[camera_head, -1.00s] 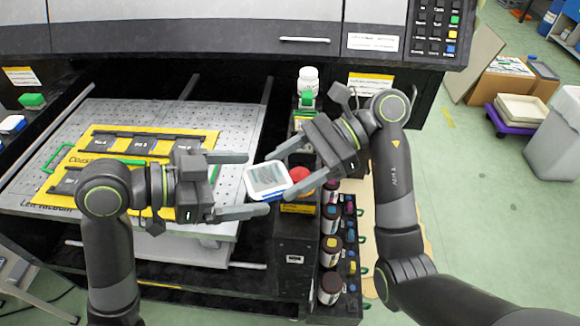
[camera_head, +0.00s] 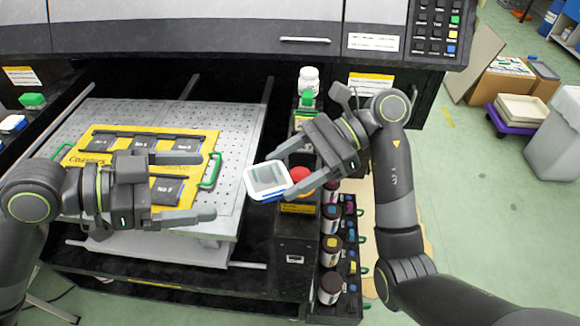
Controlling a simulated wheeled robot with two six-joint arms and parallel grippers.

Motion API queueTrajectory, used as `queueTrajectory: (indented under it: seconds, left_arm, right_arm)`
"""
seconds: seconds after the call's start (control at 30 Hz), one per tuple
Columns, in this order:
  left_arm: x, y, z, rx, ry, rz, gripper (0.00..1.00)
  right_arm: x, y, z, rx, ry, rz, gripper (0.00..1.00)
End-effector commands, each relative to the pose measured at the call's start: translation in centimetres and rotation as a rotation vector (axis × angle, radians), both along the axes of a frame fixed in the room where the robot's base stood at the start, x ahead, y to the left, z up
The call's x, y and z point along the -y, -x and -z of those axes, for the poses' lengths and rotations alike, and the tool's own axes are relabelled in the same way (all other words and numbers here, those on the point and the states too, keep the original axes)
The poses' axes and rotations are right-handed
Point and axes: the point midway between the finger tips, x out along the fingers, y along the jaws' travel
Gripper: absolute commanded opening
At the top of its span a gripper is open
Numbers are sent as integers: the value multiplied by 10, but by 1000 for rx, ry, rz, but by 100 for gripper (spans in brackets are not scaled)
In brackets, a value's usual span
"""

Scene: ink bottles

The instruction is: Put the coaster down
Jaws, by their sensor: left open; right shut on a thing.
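The coaster (camera_head: 267,181) is a white-rimmed square with a grey-green face and a blue edge. My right gripper (camera_head: 276,179) is shut on the coaster and holds it tilted, in the air right of the perforated table. My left gripper (camera_head: 215,186) is open and empty, over the right part of the yellow coaster jig (camera_head: 206,143), with its fingers pointing right. The jig lies on the perforated table (camera_head: 240,117) and has dark numbered slots and green handles. My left gripper and arm hide part of the jig's lower left.
A red button (camera_head: 301,178) sits just right of the coaster. Several ink bottles (camera_head: 330,287) stand in a column below it. A white bottle (camera_head: 308,79) stands behind. The perforated table is bare to the right of the jig.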

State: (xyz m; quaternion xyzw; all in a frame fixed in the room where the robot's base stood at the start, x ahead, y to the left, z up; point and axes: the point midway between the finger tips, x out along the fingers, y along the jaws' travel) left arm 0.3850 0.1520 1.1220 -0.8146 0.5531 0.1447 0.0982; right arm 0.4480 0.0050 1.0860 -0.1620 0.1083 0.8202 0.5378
Motion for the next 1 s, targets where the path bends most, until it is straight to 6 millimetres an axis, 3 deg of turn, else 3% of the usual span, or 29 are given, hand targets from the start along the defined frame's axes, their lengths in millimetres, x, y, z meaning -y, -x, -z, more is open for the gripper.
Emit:
queueTrajectory:
  seconds: [0.43, 0.57, 0.63, 0.83, 1.0]
  left_arm:
    - [-15, 4, -6, -5, 5, -10, 92]
    - [-25, -14, -2, -23, 58, -98, 92]
    - [-38, -34, 4, -39, 113, -196, 92]
    - [-109, -96, 42, -59, 314, -583, 92]
    - [-186, -113, 93, -9, 442, -871, 92]
  right_arm:
    - [0, 0, 0, 0, -1, 0, 40]
    - [0, 0, 0, 0, -1, 0, 40]
    - [0, 0, 0, 0, -1, 0, 40]
    - [0, 0, 0, 0, -1, 0, 40]
    - [0, 0, 0, 0, -1, 0, 40]
